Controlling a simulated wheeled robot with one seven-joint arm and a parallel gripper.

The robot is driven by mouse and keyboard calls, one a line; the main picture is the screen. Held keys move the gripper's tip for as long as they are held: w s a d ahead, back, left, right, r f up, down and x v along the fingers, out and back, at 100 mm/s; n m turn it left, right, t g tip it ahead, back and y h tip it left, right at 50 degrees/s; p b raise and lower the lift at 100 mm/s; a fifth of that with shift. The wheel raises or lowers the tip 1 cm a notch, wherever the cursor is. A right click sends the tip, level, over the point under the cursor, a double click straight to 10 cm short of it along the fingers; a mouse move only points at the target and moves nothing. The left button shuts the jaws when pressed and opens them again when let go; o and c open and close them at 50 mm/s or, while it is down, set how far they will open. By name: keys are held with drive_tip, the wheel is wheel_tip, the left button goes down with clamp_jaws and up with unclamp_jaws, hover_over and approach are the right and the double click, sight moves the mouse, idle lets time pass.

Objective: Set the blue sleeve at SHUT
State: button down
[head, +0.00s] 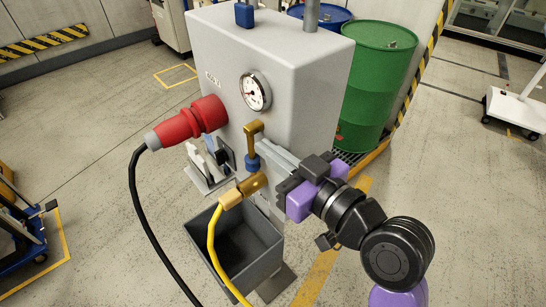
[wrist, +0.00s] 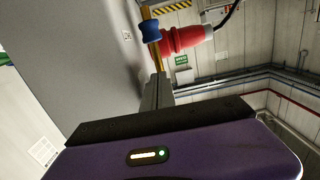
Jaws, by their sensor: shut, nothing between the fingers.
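The blue sleeve (head: 253,163) is a small collar around the brass pipe (head: 252,138) on the front of the grey cabinet (head: 285,55). It also shows near the top of the wrist view (wrist: 151,30). My gripper (head: 268,152) is shut and empty. Its grey fingers point at the pipe from the right, with the tips close to the sleeve. I cannot tell whether they touch it. In the wrist view the fingers (wrist: 157,85) lie below the sleeve in the picture. No SHUT mark is readable in either view.
A red plug (head: 190,122) with a black cable sticks out left of the pipe, below a round gauge (head: 255,91). A brass fitting with a yellow hose (head: 213,250) hangs below, over a grey open bin (head: 262,250). A green drum (head: 375,85) stands behind right.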

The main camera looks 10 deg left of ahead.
drive_tip(key=f+b+v, duration=0.1)
drive_tip(key=b+v, duration=0.1)
drive_tip(key=v, duration=0.7)
drive_tip(key=shift+d+r, duration=0.25)
drive_tip(key=shift+r, duration=0.1)
drive_tip(key=shift+s, duration=0.1)
